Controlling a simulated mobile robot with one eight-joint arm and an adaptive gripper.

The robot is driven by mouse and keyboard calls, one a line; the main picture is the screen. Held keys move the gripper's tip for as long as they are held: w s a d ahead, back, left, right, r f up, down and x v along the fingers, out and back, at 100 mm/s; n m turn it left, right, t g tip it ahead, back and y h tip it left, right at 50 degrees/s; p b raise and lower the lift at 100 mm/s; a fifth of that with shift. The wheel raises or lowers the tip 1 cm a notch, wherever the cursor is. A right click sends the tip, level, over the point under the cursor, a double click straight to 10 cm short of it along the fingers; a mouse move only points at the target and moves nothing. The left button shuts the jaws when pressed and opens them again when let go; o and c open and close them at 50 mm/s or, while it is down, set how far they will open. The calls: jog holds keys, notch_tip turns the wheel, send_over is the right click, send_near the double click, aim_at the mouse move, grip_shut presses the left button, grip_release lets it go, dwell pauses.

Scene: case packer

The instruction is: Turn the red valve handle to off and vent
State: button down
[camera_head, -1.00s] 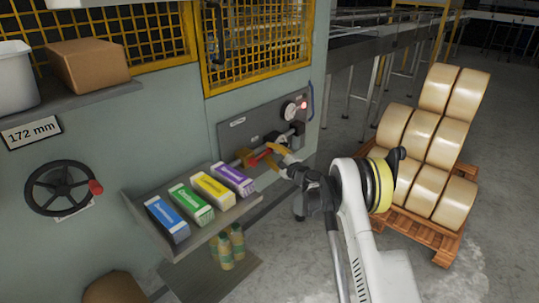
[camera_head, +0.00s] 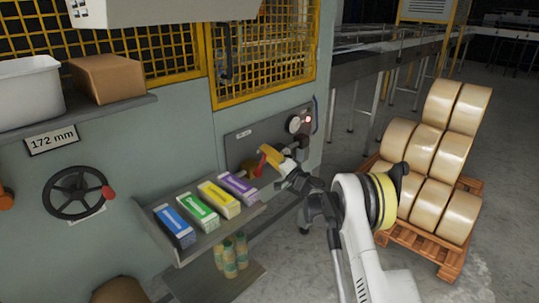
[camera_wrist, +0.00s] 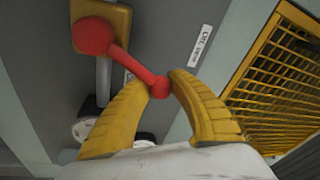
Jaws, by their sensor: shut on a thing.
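The red valve handle (camera_wrist: 130,62) runs from a round red hub (camera_wrist: 93,36) on a brass-coloured valve body (camera_wrist: 118,14) to a knob at its end in the wrist view. My gripper (camera_wrist: 159,85) has its two yellow fingertips closed around that end knob. The handle lies slantwise to the grey pipe (camera_wrist: 103,80). In the head view my gripper (camera_head: 268,157) is at the grey panel on the machine, with the red handle (camera_head: 262,161) partly hidden by the yellow fingers.
A shelf (camera_head: 200,245) with several coloured cartons lies below left. A black handwheel (camera_head: 75,192) is farther left. A pallet (camera_head: 425,250) of rolls stands on the right.

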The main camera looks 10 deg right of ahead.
aim_at(261, 163)
jog(key=n, duration=0.1)
jog(key=s+a+n, duration=0.1)
jog(key=a+n+y, duration=0.1)
jog(key=n, duration=0.1)
jog(key=shift+s+a+r+g, duration=0.2)
jog(key=shift+s+r+g, duration=0.1)
jog(key=shift+s+r, duration=0.1)
jog(key=shift+s+a+r+n+y, duration=0.1)
jog(key=shift+s+a+n+y, duration=0.2)
jog(key=shift+n, duration=0.55)
jog(key=shift+s+a+n+y, duration=0.1)
jog(key=shift+s+a+n, duration=0.25)
jog(key=shift+n, duration=0.5)
jog(key=shift+w+a, duration=0.1)
jog(key=c, duration=1)
grip_release()
jog(key=shift+c, duration=0.2)
jog(key=shift+d, duration=0.2)
jog(key=v, duration=1.1)
jog(key=shift+s+d, duration=0.2)
jog(key=shift+s, duration=0.15)
